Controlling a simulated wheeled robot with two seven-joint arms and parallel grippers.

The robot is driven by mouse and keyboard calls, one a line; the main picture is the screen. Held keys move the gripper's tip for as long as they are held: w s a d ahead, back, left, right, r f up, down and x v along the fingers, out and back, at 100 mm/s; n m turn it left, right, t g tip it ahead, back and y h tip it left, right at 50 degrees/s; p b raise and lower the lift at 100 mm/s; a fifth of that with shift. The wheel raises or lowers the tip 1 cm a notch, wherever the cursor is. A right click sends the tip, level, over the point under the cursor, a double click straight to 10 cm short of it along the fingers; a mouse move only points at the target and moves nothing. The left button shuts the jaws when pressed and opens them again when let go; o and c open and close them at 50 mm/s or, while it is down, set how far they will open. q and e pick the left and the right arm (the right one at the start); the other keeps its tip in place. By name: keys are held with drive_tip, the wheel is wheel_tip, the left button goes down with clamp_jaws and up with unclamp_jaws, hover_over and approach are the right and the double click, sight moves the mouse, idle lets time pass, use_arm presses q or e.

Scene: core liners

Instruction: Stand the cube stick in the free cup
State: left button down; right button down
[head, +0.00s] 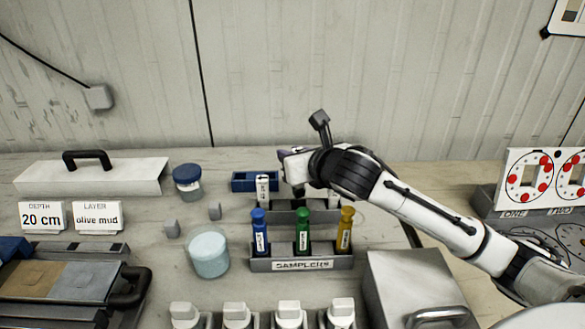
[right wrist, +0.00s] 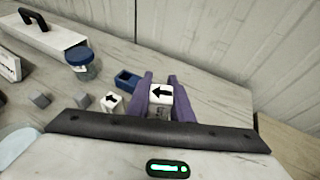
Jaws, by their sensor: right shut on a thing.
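My right gripper (head: 288,160) reaches in from the right in the head view, above the back of the sampler area. In the right wrist view its purple fingers (right wrist: 160,98) are shut on a white cube stick (right wrist: 160,94) with a black arrow on its cube top. The arm largely hides this stick in the head view. A second white arrow-topped stick (right wrist: 112,101) stands to its left, and it also shows in the head view (head: 262,187). A dark grey holder (head: 318,204) lies below the gripper. I cannot tell its free cup or whether the held stick touches it.
A sampler rack (head: 288,265) with blue, green and yellow samplers stands in front. A small blue box (head: 240,181) lies behind the second stick. A blue-lidded jar (head: 187,180), a pale blue container (head: 209,252) and small grey cubes are left. A grey box (head: 415,280) stands front right.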

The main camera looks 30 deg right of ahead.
drive_tip(key=shift+f, duration=1.4)
drive_tip(key=shift+f, duration=0.1)
drive_tip(key=shift+f, duration=0.55)
drive_tip(key=c, duration=1.6)
unclamp_jaws()
drive_tip(key=v, duration=0.6)
drive_tip(key=r+v, duration=0.1)
drive_tip(key=v, duration=0.5)
drive_tip(key=shift+r, duration=0.15)
